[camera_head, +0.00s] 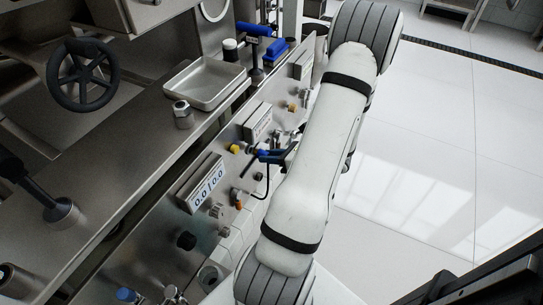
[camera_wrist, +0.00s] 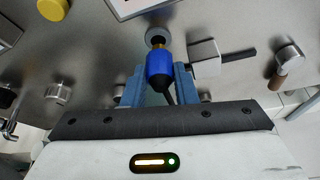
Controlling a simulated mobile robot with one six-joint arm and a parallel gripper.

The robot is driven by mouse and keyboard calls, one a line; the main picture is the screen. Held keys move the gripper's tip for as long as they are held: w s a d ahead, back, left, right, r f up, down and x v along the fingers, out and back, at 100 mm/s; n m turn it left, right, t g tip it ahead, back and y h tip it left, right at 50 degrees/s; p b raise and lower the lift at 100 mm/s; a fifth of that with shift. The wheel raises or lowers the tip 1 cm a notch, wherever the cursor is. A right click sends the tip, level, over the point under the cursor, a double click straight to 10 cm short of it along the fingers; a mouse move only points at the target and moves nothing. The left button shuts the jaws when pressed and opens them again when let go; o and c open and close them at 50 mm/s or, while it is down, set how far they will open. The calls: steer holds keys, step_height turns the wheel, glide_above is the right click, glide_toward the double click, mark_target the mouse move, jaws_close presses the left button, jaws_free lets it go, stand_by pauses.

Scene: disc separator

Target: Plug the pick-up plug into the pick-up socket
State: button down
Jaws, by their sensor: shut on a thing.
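The pick-up plug (camera_wrist: 160,66) is a blue body with a brass-coloured tip and a black cable tail. My gripper (camera_wrist: 159,76) is shut on it, with one blue-grey finger on each side. The plug's tip points at a round grey socket (camera_wrist: 158,34) on the metal panel and overlaps its lower edge in the wrist view. I cannot tell whether the tip is inside the socket or just in front of it. In the head view the plug (camera_head: 263,153) is small beside the panel, partly hidden by my arm, and its black cable loops down.
A grey block with a dark lever (camera_wrist: 207,58) sits close right of the plug. A yellow knob (camera_wrist: 53,8) is at upper left. The panel carries a display (camera_head: 205,184) and several knobs. A metal tray (camera_head: 206,82) stands on the ledge.

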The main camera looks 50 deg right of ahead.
steer(key=shift+w+a, duration=0.2)
steer(key=shift+w, duration=0.6)
steer(key=shift+w+a, duration=0.15)
steer(key=shift+w, duration=0.45)
steer(key=c, duration=1.1)
jaws_free()
steer(key=shift+s, duration=0.1)
steer(key=v, duration=0.3)
steer(key=f+p+v, duration=0.1)
steer(key=v, duration=0.3)
steer(key=p+v, duration=0.1)
steer(key=v, duration=0.3)
steer(key=shift+s+f, duration=0.15)
steer(key=shift+s, duration=0.3)
steer(key=shift+s, duration=0.1)
